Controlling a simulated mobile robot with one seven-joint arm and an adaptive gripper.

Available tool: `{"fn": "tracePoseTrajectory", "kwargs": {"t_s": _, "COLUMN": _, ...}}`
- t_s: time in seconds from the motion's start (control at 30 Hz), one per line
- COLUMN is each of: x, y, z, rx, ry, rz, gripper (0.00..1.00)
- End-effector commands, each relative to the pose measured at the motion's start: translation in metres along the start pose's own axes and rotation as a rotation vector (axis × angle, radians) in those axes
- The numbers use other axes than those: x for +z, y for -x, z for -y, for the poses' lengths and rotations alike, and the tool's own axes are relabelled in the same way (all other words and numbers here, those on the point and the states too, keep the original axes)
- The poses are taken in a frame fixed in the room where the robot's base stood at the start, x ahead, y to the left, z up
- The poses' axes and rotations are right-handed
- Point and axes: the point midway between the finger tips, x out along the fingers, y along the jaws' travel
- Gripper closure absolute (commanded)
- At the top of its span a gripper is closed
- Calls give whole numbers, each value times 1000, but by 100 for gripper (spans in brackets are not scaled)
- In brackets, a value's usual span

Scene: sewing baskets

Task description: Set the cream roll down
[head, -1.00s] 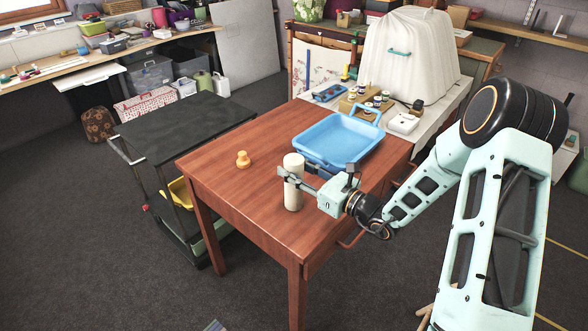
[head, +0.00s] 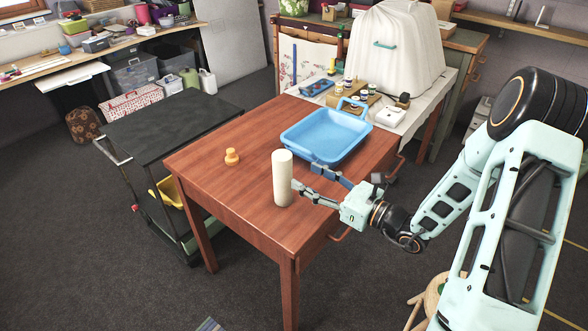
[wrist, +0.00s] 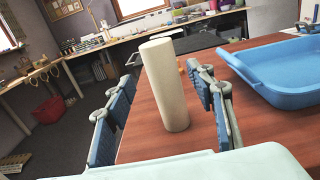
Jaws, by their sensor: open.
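The cream roll (head: 282,178) stands upright on the wooden table (head: 228,195), near its front edge. My gripper (head: 308,178) is open and low over the table, just right of the roll in the head view. Its fingers are spread and hold nothing. In the wrist view the cream roll (wrist: 164,85) stands in line with the gap between the two blue-padded fingers, apparently just beyond their tips. The roll's base shows on the wood in the wrist view.
A blue tray (head: 287,139) lies behind my gripper. A small orange peg-like object (head: 232,157) stands left of the roll. A black cart (head: 165,125) is beside the table at left. The table's left part is mostly clear.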

Motion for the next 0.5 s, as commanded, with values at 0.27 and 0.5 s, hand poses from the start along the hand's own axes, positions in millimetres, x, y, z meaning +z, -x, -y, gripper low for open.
{"fn": "tracePoseTrajectory", "kwargs": {"t_s": 0.27, "x": 0, "y": 26, "z": 0, "rx": 0, "ry": 0, "rz": 0, "gripper": 50}}
{"fn": "tracePoseTrajectory", "kwargs": {"t_s": 0.5, "x": 0, "y": 27, "z": 0, "rx": 2, "ry": 0, "rz": 0, "gripper": 50}}
